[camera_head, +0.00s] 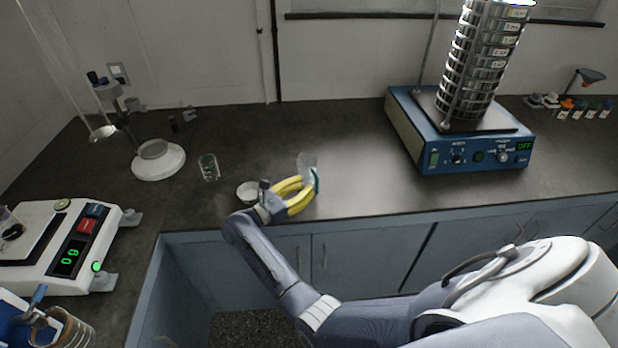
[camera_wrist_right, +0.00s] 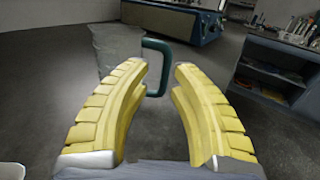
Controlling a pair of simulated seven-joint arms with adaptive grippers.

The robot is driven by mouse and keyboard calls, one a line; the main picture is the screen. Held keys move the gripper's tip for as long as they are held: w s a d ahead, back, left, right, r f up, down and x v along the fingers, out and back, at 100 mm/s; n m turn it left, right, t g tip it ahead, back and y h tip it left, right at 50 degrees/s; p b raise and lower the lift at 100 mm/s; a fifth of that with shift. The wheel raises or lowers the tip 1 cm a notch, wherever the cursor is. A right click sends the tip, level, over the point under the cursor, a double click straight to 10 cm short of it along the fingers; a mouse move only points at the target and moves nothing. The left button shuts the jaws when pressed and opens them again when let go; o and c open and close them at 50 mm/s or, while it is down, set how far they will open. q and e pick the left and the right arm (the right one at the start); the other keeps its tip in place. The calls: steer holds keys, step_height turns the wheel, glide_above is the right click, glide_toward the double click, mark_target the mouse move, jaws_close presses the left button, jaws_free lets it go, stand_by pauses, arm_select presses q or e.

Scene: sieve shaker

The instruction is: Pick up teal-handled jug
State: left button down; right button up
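The jug (camera_head: 307,162) is clear, with a teal handle (camera_head: 317,180), and stands on the dark counter near its front edge. My right gripper (camera_head: 306,190), with yellow fingers, is beside it and partly covers its lower part. In the right wrist view, the jug's clear body (camera_wrist_right: 118,47) is beyond the left finger. The teal handle (camera_wrist_right: 165,62) shows in the gap between the two fingertips (camera_wrist_right: 160,68). The fingers are spread apart and not closed on it. Whether the handle is fully between them in depth is unclear. My left gripper is not in view.
A small white bowl (camera_head: 248,190) is close left of the right gripper. A glass with green marks (camera_head: 208,168) and a round white stand (camera_head: 158,160) are further left. A scale (camera_head: 75,240) is at far left. The blue sieve shaker (camera_head: 470,150) stands right. Counter between jug and shaker is clear.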

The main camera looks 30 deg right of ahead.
mark_target(317, 192)
steer(key=shift+s+f, duration=0.35)
steer(key=shift+f, duration=0.25)
steer(key=shift+s+d+f+m+g, duration=0.1)
steer(key=shift+d+f+m+g, duration=0.1)
steer(key=shift+d+m+g, duration=0.1)
steer(key=shift+w+d, duration=0.2)
steer(key=shift+d, duration=0.9)
steer(key=shift+w+d, duration=0.15)
steer(key=shift+d, duration=0.9)
steer(key=shift+o, duration=0.2)
jaws_close()
